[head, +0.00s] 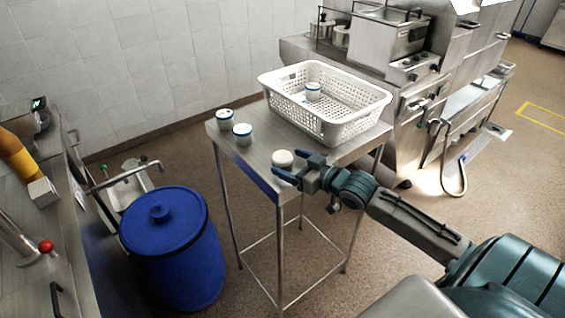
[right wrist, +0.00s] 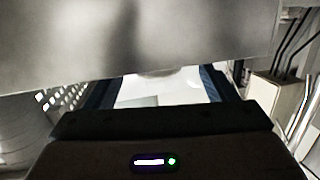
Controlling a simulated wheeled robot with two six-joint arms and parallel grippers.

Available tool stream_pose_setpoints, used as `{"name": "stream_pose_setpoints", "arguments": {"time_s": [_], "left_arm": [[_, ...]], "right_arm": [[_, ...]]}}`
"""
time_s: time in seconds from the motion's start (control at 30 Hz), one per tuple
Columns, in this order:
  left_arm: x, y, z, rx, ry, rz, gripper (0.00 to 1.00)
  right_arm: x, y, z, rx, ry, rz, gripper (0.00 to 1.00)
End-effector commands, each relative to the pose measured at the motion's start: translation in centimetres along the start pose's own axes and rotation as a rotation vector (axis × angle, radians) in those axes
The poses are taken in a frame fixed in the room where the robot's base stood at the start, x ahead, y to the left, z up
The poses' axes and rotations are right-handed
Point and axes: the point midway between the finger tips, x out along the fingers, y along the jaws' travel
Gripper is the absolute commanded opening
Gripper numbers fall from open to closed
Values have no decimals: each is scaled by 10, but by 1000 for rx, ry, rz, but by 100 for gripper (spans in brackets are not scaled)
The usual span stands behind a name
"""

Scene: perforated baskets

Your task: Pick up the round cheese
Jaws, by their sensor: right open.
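The round cheese (head: 282,158) looks like a small pale disc lying on the steel table (head: 262,150), near its front right edge. My right gripper (head: 294,167) is open, with its blue fingers pointing at the cheese from the right. The cheese is just at or beyond the fingertips; I cannot tell whether they touch it. In the right wrist view, a pale rounded shape (right wrist: 165,73) shows between the two dark fingers, partly hidden by a grey metal surface. My left gripper is not in view.
A white perforated basket (head: 345,128) stands on the table's back part, with a blue-and-white tub (head: 312,91) inside. Two similar tubs (head: 224,119) (head: 242,134) stand at the table's left. A blue barrel (head: 175,240) is on the floor at left. Steel kitchen equipment (head: 400,75) stands behind.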

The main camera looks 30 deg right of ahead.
Motion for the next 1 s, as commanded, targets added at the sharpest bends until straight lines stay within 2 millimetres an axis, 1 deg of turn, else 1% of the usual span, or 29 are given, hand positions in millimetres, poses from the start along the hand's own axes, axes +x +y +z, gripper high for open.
{"name": "stream_pose_setpoints", "arguments": {"time_s": [0.03, 0.1, 0.3, 0.43, 0.63, 0.67, 0.7, 0.77, 0.8, 0.87, 0.9, 1.0], "left_arm": [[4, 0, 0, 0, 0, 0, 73], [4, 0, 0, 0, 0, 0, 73], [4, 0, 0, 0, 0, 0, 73], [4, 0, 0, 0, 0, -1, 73], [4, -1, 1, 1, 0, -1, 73], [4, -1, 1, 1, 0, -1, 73], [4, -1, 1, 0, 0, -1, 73], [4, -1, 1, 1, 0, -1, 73], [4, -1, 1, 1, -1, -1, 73], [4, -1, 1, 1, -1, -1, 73], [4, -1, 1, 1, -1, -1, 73], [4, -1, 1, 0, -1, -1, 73]], "right_arm": [[7, 1, 2, 5, 4, 1, 78], [15, 3, 3, 6, 4, 1, 78], [34, 4, 3, 3, 3, 2, 78], [39, 3, 3, 1, 1, 0, 78], [39, 3, 4, 0, 0, 0, 78], [39, 3, 4, 0, 0, 0, 76], [39, 3, 4, 0, 0, 0, 68], [39, 3, 4, 0, 0, 0, 56], [39, 3, 4, 0, 0, 0, 48], [39, 3, 4, 0, 0, 0, 37], [39, 3, 4, 0, 0, 0, 29], [39, 3, 3, 0, 1, 0, 29]]}}
